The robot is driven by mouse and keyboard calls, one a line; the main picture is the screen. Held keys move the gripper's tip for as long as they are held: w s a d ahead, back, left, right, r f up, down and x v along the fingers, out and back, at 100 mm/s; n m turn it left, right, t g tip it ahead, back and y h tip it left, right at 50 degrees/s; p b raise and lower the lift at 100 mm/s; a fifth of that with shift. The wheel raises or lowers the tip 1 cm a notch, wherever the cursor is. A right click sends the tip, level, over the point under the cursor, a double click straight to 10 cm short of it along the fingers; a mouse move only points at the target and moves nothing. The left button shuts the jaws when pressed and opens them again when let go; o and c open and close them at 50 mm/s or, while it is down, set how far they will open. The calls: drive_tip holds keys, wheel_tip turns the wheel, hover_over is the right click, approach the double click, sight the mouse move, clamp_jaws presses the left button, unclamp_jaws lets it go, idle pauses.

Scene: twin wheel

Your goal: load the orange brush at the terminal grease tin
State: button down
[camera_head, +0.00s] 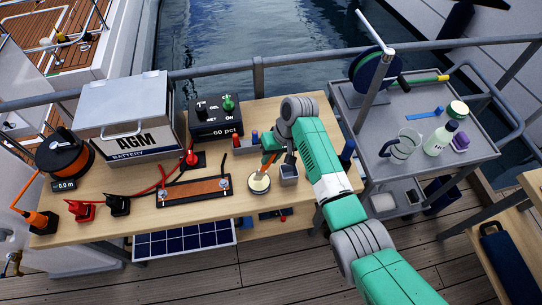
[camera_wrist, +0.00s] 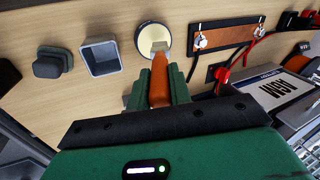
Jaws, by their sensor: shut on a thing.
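The orange brush (camera_wrist: 159,82) is held in my gripper (camera_wrist: 160,92), which is shut on its handle in the wrist view. Its pale bristles (camera_wrist: 160,46) lie over the near part of the grease tin (camera_wrist: 144,36), a round tin with cream-coloured contents. I cannot tell whether the bristles touch the grease. In the head view the tin (camera_head: 259,191) stands on the wooden bench, and the brush (camera_head: 267,162) slants down towards it from my gripper (camera_head: 275,145). The brush tip partly covers the tin there.
A grey square cup (camera_head: 289,175) stands just right of the tin. A brown strip with metal studs (camera_head: 195,191) lies to its left. A battery box (camera_head: 126,115) and a dark meter box (camera_head: 215,118) stand behind. A grey cart (camera_head: 400,170) is at right.

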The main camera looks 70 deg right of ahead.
drive_tip(key=shift+f, duration=0.6)
idle(1.6)
wheel_tip(320, 180, up, 7)
drive_tip(key=p, duration=0.7)
drive_tip(key=shift+r, duration=0.15)
